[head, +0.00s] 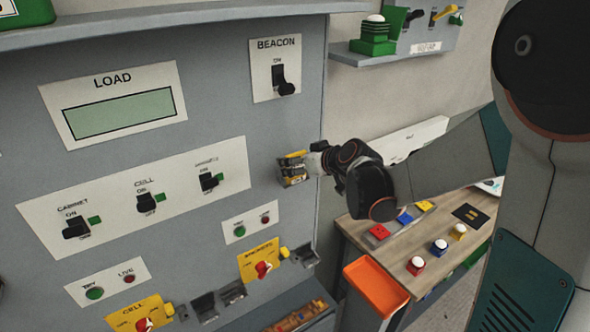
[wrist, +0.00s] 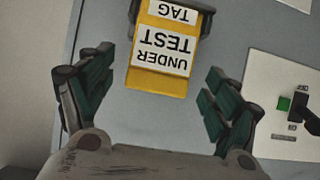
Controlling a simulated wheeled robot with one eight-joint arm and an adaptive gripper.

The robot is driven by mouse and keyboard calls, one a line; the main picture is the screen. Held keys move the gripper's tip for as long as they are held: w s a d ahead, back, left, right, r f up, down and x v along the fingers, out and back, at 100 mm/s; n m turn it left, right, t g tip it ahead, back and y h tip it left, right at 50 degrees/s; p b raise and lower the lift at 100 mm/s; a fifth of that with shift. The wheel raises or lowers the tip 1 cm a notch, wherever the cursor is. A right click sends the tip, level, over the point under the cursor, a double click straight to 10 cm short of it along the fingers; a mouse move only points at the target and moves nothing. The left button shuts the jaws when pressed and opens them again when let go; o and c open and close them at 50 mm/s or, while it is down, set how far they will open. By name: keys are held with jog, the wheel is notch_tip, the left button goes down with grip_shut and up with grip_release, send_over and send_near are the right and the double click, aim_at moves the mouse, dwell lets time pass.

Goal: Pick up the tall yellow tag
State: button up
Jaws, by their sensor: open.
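The yellow tag (wrist: 158,83) shows in the wrist view with its "UNDER TEST" and "TAG" lettering upside down. Its far end sits in a dark holder (wrist: 208,22) on the grey panel. In the head view the tag (head: 291,170) is at the panel's right side, partly hidden by my gripper. My gripper (head: 318,158) is beside it. In the wrist view its two green-padded fingers (wrist: 155,88) are spread wide, one on each side of the tag's near end, with gaps to both. Nothing is between the pads except the view of the tag.
The grey panel carries a switch plate (head: 140,195), a beacon switch (head: 283,82) and yellow plates with red knobs (head: 262,268). A wooden table (head: 400,262) with coloured buttons stands right, with an orange bin (head: 376,284) at its front. A shelf (head: 395,55) is above.

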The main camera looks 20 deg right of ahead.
jog(key=x, duration=0.3)
jog(key=shift+s+r, duration=0.1)
jog(key=shift+s, duration=0.05)
jog(key=c, duration=1)
